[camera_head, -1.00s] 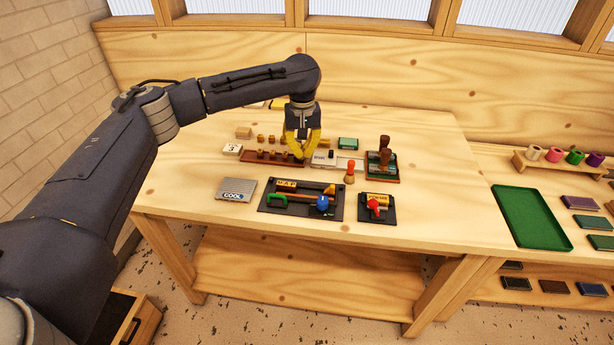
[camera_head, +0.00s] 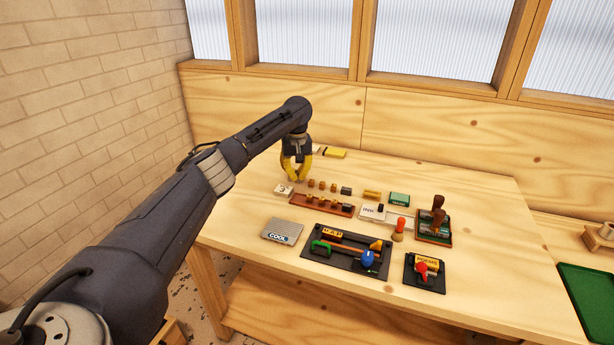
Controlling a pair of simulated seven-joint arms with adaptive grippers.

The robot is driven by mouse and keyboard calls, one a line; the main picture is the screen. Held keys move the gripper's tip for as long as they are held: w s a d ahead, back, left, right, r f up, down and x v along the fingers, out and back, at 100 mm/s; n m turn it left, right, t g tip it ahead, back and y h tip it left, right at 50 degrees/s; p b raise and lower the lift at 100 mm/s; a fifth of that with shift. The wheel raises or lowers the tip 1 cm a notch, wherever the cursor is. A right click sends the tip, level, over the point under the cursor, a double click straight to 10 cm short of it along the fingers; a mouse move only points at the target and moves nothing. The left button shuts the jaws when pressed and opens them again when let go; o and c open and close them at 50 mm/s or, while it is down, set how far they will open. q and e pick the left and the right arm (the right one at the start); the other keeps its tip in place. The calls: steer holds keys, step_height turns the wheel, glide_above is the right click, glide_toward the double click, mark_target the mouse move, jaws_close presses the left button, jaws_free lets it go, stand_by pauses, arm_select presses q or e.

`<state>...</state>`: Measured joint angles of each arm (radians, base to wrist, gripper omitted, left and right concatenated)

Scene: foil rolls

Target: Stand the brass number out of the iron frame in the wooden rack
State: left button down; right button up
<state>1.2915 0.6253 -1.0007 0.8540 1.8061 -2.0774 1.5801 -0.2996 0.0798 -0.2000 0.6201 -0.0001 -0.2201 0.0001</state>
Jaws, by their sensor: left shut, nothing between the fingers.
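A reddish-brown wooden rack (camera_head: 322,206) lies on the bench with several small brass pieces standing along it. Behind it is a row of small brass pieces (camera_head: 321,185) ending in a dark block (camera_head: 346,191). A large black frame (camera_head: 346,262) in front holds a lettered brass block (camera_head: 332,235), a green handle and a blue knob. A smaller black frame (camera_head: 425,283) holds a brass lettered block and a red knob. I cannot tell which one is the iron frame. My left gripper (camera_head: 297,179), with yellow fingers, is shut and empty above the bench, behind the rack's left end. My right gripper is out of view.
A white numbered block (camera_head: 283,190) sits near the rack's left end. A grey COOL plate (camera_head: 282,231) lies in front. An ink pad (camera_head: 372,212), an orange-topped stamp (camera_head: 399,230) and a stamp stand (camera_head: 435,228) are to the right.

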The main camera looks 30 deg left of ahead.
mark_target(298, 175)
arm_select(q)
steer(key=shift+f, duration=3.3)
steer(key=shift+f, duration=0.5)
steer(key=c, duration=2.2)
jaws_free()
steer(key=c, duration=1.5)
jaws_free()
steer(key=r, duration=1.2)
steer(key=shift+s+d, duration=0.2)
steer(key=shift+d, duration=0.05)
